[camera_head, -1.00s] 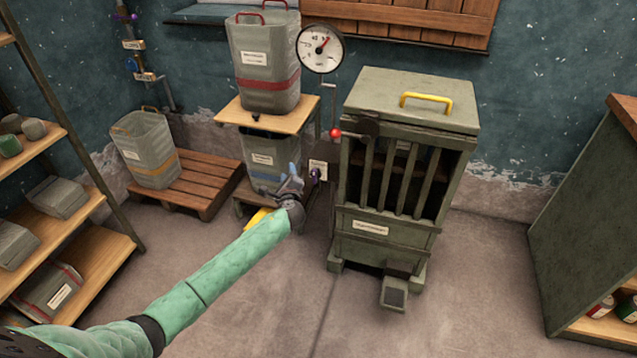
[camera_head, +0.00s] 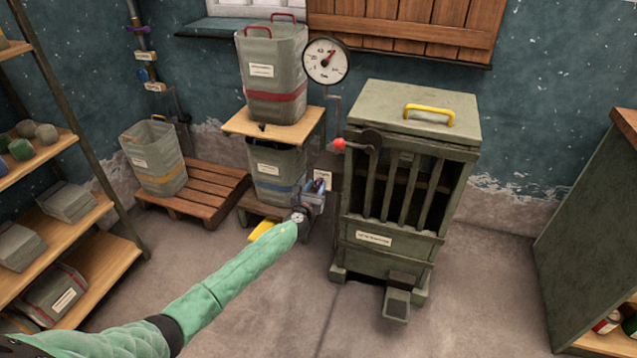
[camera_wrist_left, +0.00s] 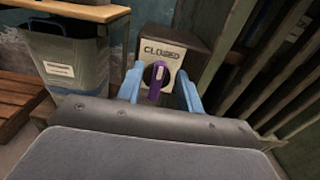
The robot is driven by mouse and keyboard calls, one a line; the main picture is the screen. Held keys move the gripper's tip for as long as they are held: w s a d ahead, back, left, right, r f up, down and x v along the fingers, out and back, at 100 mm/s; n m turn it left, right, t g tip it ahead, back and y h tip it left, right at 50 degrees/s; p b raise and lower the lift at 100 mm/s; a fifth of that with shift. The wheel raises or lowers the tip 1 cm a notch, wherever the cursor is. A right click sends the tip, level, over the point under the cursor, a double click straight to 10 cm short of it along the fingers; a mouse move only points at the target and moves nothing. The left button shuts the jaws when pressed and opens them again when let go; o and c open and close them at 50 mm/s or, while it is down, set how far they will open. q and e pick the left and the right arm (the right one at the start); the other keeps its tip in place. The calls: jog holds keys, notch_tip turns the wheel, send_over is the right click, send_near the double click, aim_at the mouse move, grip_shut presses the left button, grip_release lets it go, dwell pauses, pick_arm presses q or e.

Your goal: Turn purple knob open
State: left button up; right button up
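The purple knob (camera_wrist_left: 156,80) shows in the left wrist view, its long grip near upright. It sits on a pale plate (camera_wrist_left: 165,53) marked "CLOSED" on a dark box. My left gripper (camera_wrist_left: 160,90) is open, with one blue finger on each side of the knob. Gaps show between fingers and knob, so it is not clamped. In the head view my left gripper (camera_head: 316,190) is in front of the small plate (camera_head: 323,179), left of the green cabinet, and largely hides the knob. My right gripper is not in view.
The green barred cabinet (camera_head: 398,240) stands close on the right, with a red-tipped lever (camera_head: 340,144) at its upper left. A stand with grey bins (camera_head: 273,75) is behind and left. Another purple fitting (camera_head: 139,29) is on the wall pipe. The front floor is clear.

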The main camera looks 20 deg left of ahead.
aim_at(318, 183)
pick_arm(q)
jog(key=shift+w, duration=1.8)
jog(key=shift+d, duration=0.1)
grip_shut()
